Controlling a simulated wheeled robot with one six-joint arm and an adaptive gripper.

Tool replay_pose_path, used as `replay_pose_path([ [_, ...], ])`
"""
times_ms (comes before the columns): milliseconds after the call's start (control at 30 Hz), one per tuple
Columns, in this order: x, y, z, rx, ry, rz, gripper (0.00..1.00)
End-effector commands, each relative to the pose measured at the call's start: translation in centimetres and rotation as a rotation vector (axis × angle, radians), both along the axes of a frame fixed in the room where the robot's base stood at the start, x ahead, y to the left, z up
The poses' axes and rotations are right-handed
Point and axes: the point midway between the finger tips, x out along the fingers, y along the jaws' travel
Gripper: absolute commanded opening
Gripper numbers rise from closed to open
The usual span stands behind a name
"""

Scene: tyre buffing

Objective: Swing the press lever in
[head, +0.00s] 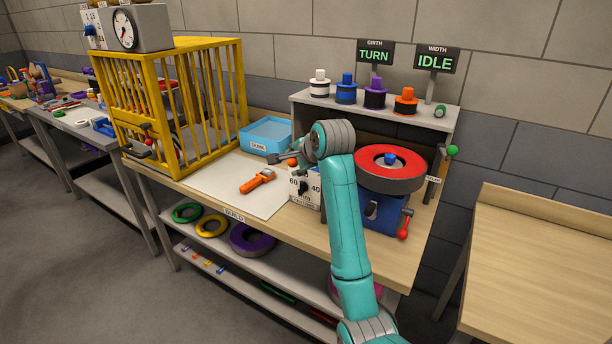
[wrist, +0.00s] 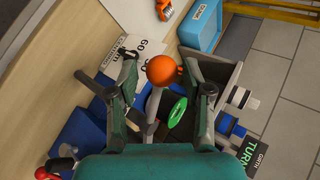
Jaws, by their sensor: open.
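A lever with an orange ball knob (wrist: 162,70) on a grey rod stands between the fingers of my gripper (wrist: 160,72) in the wrist view. The fingers are open, one on each side of the ball, with no clear grip on it. In the head view my gripper (head: 288,159) is at the end of my teal arm, above the white dial box, and the orange knob (head: 292,162) shows beside it. The lever's base is mostly hidden by my arm. The blue machine (head: 374,212) with a red-topped dark wheel (head: 390,160) stands right of my arm.
A white dial box (head: 301,189) is close below my gripper. A red-knobbed handle (head: 404,226) and a green-knobbed lever (head: 452,150) are at the machine's right. A blue bin (head: 265,135), an orange tool (head: 257,181) and a yellow cage (head: 190,105) lie left. Signs read TURN and IDLE.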

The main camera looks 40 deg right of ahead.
Motion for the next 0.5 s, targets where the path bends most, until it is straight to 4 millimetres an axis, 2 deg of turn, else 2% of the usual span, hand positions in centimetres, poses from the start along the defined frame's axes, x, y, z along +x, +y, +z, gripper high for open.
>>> replay_pose_path([
  [500,-3.9,0.8,3.2,-0.001,-0.001,-0.001,0.5],
])
